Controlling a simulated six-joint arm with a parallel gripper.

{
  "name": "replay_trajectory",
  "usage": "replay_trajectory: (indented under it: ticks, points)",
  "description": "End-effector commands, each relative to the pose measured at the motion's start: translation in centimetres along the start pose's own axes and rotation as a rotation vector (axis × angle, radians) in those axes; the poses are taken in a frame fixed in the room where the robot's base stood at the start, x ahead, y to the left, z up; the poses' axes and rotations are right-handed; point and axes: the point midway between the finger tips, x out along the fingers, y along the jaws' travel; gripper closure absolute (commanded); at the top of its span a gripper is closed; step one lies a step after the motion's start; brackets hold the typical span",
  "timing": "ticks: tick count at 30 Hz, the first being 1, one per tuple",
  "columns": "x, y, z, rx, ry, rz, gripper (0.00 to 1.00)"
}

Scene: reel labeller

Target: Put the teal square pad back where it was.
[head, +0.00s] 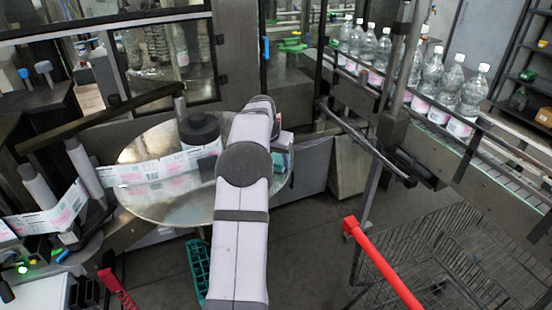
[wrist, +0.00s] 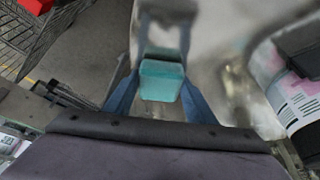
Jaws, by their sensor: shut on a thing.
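The teal square pad (wrist: 162,82) is between the two blue fingers of my gripper (wrist: 162,62) in the wrist view. My gripper is shut on it. In the head view a teal patch of the pad (head: 280,161) shows just right of my arm, over the right part of the round metal disc (head: 150,150). My arm hides most of the gripper there. I cannot tell whether the pad touches the disc.
A dark reel hub (head: 199,130) and a printed label strip (head: 150,168) stand left of my arm. Bottles (head: 432,75) line a conveyor at upper right. A red-handled cart (head: 385,265) stands at lower right, a green crate (head: 198,268) below the disc.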

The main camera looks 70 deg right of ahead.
Motion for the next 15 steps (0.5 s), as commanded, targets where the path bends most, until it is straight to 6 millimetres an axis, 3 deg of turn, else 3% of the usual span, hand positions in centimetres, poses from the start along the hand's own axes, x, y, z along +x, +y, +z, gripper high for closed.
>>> replay_trajectory:
  ticks: [11, 12, 14, 15]
  points:
    - [0.35, -0.01, 0.12, 0.0, 0.001, 0.0, 0.71]
    - [0.38, -0.01, 0.13, 0.0, 0.001, -0.001, 0.48]
    - [0.31, -0.01, 0.1, 0.0, 0.001, 0.0, 0.33]
    - [0.31, -0.01, 0.1, 0.0, 0.001, 0.0, 0.31]
